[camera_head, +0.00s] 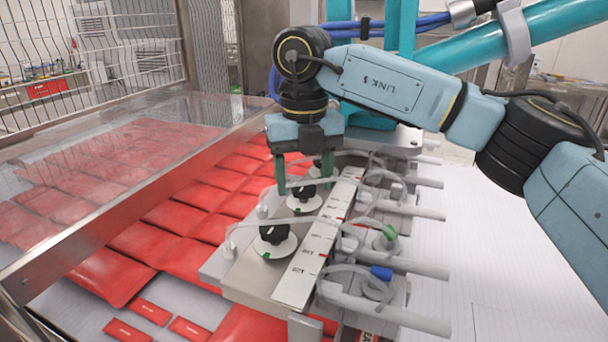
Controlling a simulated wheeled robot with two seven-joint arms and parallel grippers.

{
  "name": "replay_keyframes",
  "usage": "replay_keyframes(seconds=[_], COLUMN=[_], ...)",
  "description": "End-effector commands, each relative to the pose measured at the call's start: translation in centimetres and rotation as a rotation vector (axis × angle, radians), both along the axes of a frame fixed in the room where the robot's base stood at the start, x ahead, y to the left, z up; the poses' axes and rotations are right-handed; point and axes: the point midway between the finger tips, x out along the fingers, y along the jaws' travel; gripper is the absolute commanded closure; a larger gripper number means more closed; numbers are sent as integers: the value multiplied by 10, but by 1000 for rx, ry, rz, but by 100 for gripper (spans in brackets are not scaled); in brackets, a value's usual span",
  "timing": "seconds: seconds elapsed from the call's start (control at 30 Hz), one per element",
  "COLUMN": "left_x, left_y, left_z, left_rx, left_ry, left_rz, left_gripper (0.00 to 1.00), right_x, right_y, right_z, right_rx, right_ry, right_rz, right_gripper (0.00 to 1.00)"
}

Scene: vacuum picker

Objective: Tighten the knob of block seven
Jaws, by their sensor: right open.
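The vacuum picker (236,280) carries a row of blocks, each with a black knob on a round white disc. The nearest knob (273,231) shows whole. A second knob (303,191) lies behind it, just below my right gripper (305,172), and more of the row is hidden by the gripper. My right gripper points down with its green fingers apart, over or around the second knob; contact cannot be told. The label strip (302,272) is too small to read, so I cannot tell which block is seven. My left gripper is out of view.
White hoses and grey tubes (385,317) stick out on the right of the picker. Red packets (110,275) cover the conveyor at left, behind a clear panel with a metal rail (95,225). Teal pipes (545,20) and blue hoses run behind my arm.

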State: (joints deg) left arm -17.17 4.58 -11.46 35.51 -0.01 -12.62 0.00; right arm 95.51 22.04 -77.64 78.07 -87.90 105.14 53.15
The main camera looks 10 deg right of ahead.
Motion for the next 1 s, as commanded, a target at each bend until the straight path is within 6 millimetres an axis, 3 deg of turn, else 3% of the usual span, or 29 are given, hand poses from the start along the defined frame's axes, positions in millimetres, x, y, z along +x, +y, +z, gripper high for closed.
replay_keyframes(seconds=[0.17,0.63,0.8,1.0], left_x=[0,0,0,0], left_y=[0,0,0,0], left_z=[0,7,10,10], left_rx=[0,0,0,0], left_ry=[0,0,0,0], left_rz=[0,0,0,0], left_gripper=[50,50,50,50], right_x=[0,0,0,0], right_y=[1,1,0,0], right_z=[19,117,132,134], right_rx=[1,0,1,1], right_ry=[-3,-3,-2,-1], right_rz=[0,-1,-1,0], right_gripper=[41,41,41,41])
